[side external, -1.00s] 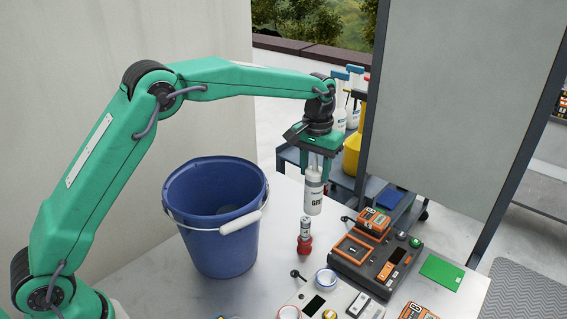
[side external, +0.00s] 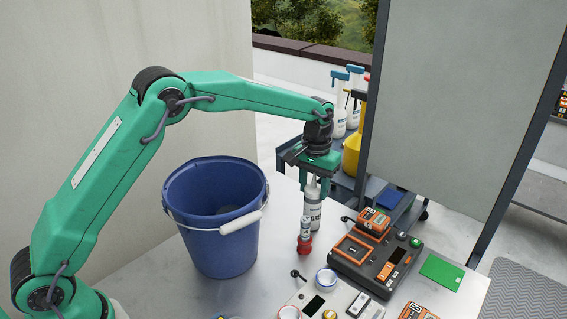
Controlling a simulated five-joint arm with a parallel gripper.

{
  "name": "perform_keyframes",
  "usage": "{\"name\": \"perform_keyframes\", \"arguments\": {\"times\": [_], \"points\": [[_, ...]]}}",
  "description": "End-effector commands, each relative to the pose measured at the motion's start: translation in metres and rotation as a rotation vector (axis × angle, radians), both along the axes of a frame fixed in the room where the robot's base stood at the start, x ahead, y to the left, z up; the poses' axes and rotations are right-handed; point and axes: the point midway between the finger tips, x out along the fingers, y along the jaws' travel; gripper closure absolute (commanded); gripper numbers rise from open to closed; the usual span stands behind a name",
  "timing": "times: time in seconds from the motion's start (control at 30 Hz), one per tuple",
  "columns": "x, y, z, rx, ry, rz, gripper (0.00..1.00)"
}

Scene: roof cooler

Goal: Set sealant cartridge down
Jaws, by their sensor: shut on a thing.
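The sealant cartridge (side external: 313,213) is a white and grey tube with dark lettering, upright at the back of the metal table. My gripper (side external: 314,188) points down and is shut on its top. The lower end of the cartridge is partly hidden behind a small red-based bottle (side external: 305,243). I cannot tell whether its bottom touches the table (side external: 268,290).
A blue bucket (side external: 215,245) stands left of the cartridge. An orange and black charger (side external: 375,260) with a battery sits to the right. Several small items lie in front. A cart (side external: 345,185) with spray bottles stands behind the table.

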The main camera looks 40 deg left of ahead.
Motion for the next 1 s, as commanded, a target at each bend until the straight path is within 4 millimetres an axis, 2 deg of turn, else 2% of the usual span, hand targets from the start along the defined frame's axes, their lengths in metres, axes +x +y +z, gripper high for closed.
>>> {"name": "perform_keyframes", "arguments": {"times": [0.27,0.3,0.4,0.77,1.0], "points": [[0.000,0.000,-0.003,0.000,-0.001,0.000,1.00],[0.000,0.000,-0.004,0.000,0.001,0.000,0.54],[0.000,0.000,-0.004,0.000,0.000,0.000,0.36],[0.000,0.000,-0.002,0.000,-0.001,0.000,0.36],[0.001,0.000,0.016,-0.001,-0.003,0.000,0.36]]}}
